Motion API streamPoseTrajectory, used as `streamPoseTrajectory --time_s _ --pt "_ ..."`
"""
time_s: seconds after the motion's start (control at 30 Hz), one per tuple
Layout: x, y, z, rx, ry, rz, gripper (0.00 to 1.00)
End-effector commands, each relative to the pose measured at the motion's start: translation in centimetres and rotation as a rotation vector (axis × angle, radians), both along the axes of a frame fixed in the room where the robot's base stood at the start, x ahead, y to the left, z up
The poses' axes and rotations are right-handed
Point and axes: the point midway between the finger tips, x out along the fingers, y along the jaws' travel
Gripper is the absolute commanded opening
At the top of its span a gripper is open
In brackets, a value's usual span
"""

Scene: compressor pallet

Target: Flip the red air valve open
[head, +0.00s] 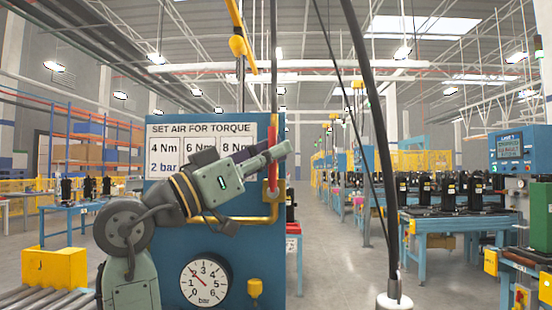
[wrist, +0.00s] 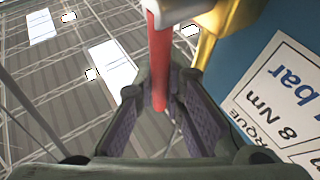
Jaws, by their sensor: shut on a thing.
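The red air valve handle (head: 273,176) stands about upright along the vertical pipe, at the right edge of the blue panel. My gripper (head: 282,151) reaches to it from the left, and the fingers hide part of it in the head view. In the wrist view the red handle (wrist: 160,55) runs down from the valve body (wrist: 188,9) to between the two fingers of my gripper (wrist: 165,92). My gripper is shut on the handle near its free end. The exact contact is partly hidden.
The blue panel (head: 165,232) carries a torque sign (head: 200,151) and a round bar gauge (head: 204,283). A brass pipe (head: 240,219) bends below the valve; it also shows in the wrist view (wrist: 222,22). A dark hose (head: 376,120) hangs to the right. Aisle floor beyond is clear.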

Motion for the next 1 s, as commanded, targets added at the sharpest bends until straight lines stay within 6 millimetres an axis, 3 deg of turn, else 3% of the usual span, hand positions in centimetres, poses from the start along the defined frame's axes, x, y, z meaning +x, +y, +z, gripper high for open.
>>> streamPoseTrajectory --time_s 0.33,0.37,0.67,1.0 --pt "-0.05 0.09 0.04 -0.005 -0.002 0.001 0.0" --pt "-0.05 0.09 0.04 -0.005 -0.002 0.001 0.11" --pt "-0.02 0.05 0.02 -0.004 -0.001 0.001 0.31" --pt "-0.01 0.03 0.02 -0.003 -0.001 0.001 0.31"
